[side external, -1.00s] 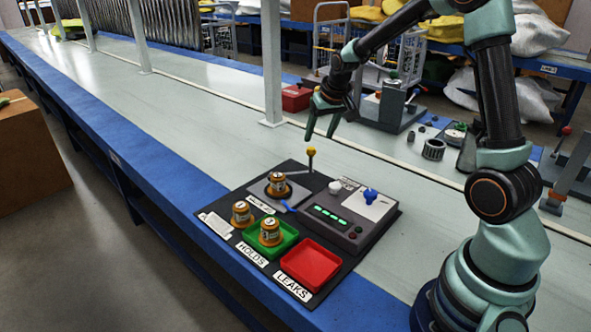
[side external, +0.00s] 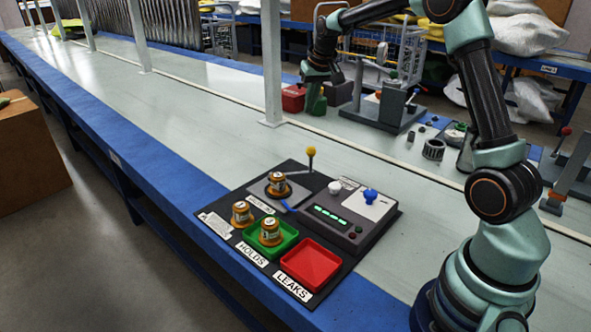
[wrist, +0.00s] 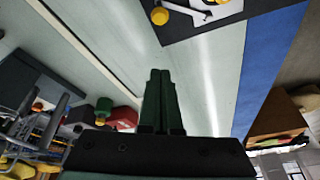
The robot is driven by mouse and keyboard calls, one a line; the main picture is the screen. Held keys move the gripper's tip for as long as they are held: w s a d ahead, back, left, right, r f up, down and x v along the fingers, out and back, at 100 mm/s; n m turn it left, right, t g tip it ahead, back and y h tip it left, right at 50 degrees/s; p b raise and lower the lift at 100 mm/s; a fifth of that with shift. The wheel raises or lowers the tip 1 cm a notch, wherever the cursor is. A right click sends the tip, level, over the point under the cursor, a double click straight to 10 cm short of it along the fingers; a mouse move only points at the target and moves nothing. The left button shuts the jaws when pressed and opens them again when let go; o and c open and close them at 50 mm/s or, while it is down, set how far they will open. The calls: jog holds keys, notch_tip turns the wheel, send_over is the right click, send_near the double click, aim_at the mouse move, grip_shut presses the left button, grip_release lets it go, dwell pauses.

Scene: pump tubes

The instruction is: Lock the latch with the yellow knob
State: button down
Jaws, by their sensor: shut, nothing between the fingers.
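The yellow knob (side external: 311,151) tops a thin rod that stands upright at the back of the test station, behind the grey plate with a brown-orange tube part (side external: 277,184). The knob also shows at the top of the wrist view (wrist: 159,16). My gripper (side external: 312,76) is well above and behind the knob, apart from it. In the wrist view its fingers (wrist: 160,76) are together, with nothing between them. A blue lever (side external: 287,206) lies low at the front of the plate.
A brown-orange part sits in the green HOLDS tray (side external: 284,246); another (side external: 241,213) stands beside it. The red LEAKS tray (side external: 330,258) is empty. A control box (side external: 335,222) is at the right. A red bin (side external: 293,98) is farther back. The bench left of the station is clear.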

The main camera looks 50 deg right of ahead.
notch_tip(320, 180, down, 10)
jog(key=shift+f, duration=0.25)
dwell(0.7)
jog(key=shift+w, duration=0.1)
